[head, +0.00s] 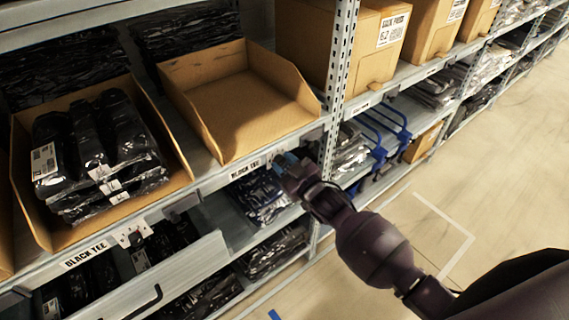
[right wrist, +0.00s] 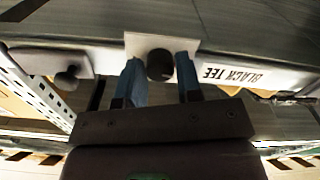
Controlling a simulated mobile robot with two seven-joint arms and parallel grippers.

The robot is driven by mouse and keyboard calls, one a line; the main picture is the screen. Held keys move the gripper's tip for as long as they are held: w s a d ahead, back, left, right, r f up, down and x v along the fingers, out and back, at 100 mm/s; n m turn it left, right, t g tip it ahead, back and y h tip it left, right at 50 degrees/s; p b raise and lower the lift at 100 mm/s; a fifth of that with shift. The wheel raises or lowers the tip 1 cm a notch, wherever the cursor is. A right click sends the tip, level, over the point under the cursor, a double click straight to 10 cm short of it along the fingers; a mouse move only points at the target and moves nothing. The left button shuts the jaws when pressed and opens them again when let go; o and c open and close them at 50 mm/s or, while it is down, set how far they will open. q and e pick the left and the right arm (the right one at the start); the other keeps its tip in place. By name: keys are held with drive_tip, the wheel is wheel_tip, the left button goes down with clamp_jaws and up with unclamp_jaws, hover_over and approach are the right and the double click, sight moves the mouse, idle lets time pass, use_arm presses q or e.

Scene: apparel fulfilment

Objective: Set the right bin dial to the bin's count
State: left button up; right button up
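The right bin (head: 182,100) is an open cardboard tray on the upper shelf, and its visible floor is empty. A "BLACK TEE" label (head: 245,171) is on the shelf edge below it. My right gripper (head: 284,160) is at that edge, just right of the label, and covers most of the dial in the head view. In the right wrist view the dial's dark round knob (right wrist: 160,65) sits on a pale plate, between my two blue fingertips (right wrist: 161,76). The fingers are apart, with narrow gaps beside the knob. Its setting is not readable. My left gripper is not in view.
The left bin (head: 177,183) holds several bagged black garments, with its own dial (head: 131,237) on the shelf edge below. Another knob (right wrist: 70,76) shows in the right wrist view. A metal upright (head: 341,60) stands just right of my gripper. Open floor (head: 500,180) lies right.

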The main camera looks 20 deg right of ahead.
drive_tip(key=o, duration=0.3)
drive_tip(key=shift+o, duration=0.2)
drive_tip(key=v, duration=1.1)
drive_tip(key=shift+w, duration=0.1)
drive_tip(key=s+d+f+m+g+h, duration=0.2)
drive_tip(key=s+d+f+m+h, duration=0.1)
drive_tip(key=s+f, duration=0.3)
drive_tip(key=s+d+f+m+g+h, duration=0.3)
drive_tip(key=s+f, duration=0.3)
drive_tip(key=s, duration=0.4)
drive_tip(key=shift+s+d+f+m, duration=0.2)
drive_tip(key=shift+d+f+m, duration=0.1)
drive_tip(key=shift+d, duration=0.2)
